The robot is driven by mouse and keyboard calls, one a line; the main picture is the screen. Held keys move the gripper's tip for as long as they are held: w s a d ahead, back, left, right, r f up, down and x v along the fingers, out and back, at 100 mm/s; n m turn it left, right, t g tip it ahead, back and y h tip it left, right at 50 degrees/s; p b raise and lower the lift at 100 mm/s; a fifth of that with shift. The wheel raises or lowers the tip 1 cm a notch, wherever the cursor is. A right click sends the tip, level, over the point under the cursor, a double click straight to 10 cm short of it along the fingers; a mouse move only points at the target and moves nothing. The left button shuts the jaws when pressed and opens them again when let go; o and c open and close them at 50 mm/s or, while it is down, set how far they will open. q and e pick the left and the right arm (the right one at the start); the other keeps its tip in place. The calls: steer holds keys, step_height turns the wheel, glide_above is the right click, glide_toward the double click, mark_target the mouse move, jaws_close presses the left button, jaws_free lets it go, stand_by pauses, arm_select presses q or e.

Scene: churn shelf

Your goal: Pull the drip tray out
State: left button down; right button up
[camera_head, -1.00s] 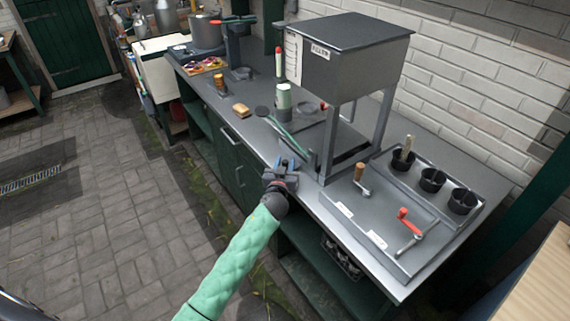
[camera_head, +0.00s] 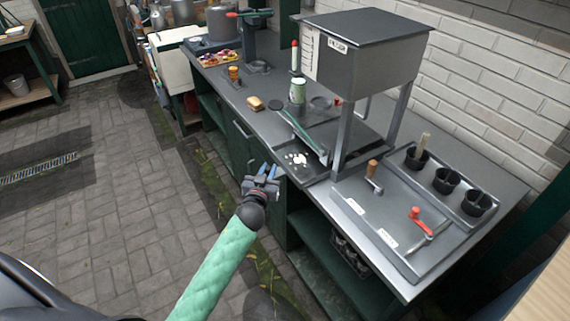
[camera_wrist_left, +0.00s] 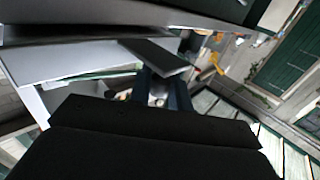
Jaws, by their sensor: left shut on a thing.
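The drip tray (camera_head: 285,152) is a flat dark tray that sticks out past the front edge of the counter below the grey box stand (camera_head: 365,60). White splashes lie on its exposed surface. My left gripper (camera_head: 268,170) is at the tray's front edge, shut on it; its blue fingers point up toward the counter. In the left wrist view the fingers (camera_wrist_left: 162,90) show beneath a grey plate, and the exact grip is largely hidden by the dark gripper body. My right gripper is not in view.
A green-and-white cylinder (camera_head: 297,91) stands behind the tray, and a sponge-like block (camera_head: 255,103) lies to its left. The paved floor in front is clear.

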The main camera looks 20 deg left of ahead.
arm_select(q)
steer(key=s+a, duration=0.4)
steer(key=s, duration=0.1)
steer(key=shift+s+a, duration=0.15)
steer(key=shift+s, duration=0.1)
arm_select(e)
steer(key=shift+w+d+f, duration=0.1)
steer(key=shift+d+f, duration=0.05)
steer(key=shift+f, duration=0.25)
arm_select(q)
steer(key=c, duration=1.3)
jaws_free()
steer(key=shift+c, duration=0.2)
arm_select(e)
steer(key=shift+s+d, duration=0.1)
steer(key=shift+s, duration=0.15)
